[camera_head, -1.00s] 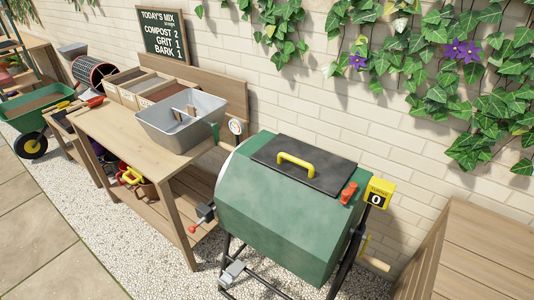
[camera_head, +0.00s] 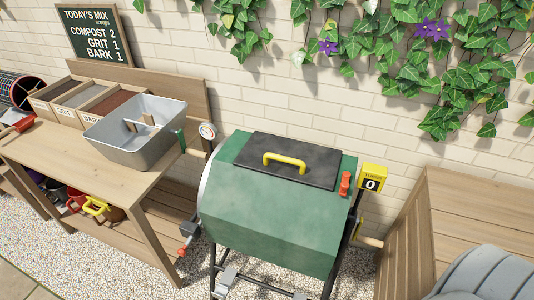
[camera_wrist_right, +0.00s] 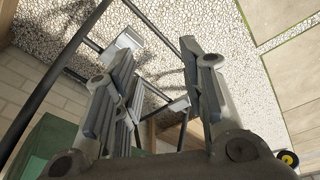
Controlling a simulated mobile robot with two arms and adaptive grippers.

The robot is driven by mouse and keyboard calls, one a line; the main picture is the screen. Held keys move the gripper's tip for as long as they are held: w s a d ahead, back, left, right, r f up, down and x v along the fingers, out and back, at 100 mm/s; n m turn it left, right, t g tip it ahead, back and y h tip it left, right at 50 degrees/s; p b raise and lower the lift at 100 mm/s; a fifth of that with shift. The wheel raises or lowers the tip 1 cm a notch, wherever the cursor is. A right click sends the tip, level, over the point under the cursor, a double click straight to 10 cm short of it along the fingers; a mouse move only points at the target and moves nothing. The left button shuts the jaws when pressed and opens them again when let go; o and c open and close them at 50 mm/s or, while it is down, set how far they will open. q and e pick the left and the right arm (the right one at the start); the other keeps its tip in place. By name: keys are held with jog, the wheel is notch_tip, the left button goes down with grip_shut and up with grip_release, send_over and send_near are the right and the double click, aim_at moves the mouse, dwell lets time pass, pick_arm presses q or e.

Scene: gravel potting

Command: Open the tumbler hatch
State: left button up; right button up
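The green tumbler (camera_head: 275,215) stands on a dark metal frame right of the potting bench. Its black hatch (camera_head: 270,155) lies flat and closed on top, with a yellow handle (camera_head: 285,160). A red latch (camera_head: 345,184) stands upright at the hatch's right side. In the right wrist view my right gripper (camera_wrist_right: 160,62) is open and empty, its fingers apart over gravel and frame legs. The tumbler's green body (camera_wrist_right: 50,145) shows at lower left there, apart from the fingers. My left gripper is in neither view.
A yellow counter reading 0 (camera_head: 372,178) is right of the tumbler. A slatted wooden structure (camera_head: 470,220) stands at right, before the brick wall.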

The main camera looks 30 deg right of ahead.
jog(key=w+a+r+n+t, duration=0.1)
jog(key=w+r, duration=0.4)
jog(key=r, duration=0.6)
jog(key=w+a+r+t, duration=0.1)
jog(key=w+r, duration=0.5)
jog(key=r, duration=0.5)
notch_tip(320, 180, up, 28)
jog(key=n+y, duration=0.1)
jog(key=n, duration=0.4)
send_over(286, 158)
jog(key=s+d, duration=0.1)
jog(key=s, duration=0.4)
jog(key=shift+t, duration=0.4)
jog(key=p+x, duration=0.3)
jog(key=x, duration=0.7)
jog(key=shift+w+f, duration=0.15)
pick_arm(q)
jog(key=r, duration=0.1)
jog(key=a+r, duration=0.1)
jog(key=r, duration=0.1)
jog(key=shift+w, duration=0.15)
pick_arm(e)
jog(key=shift+c, duration=0.2)
grip_shut()
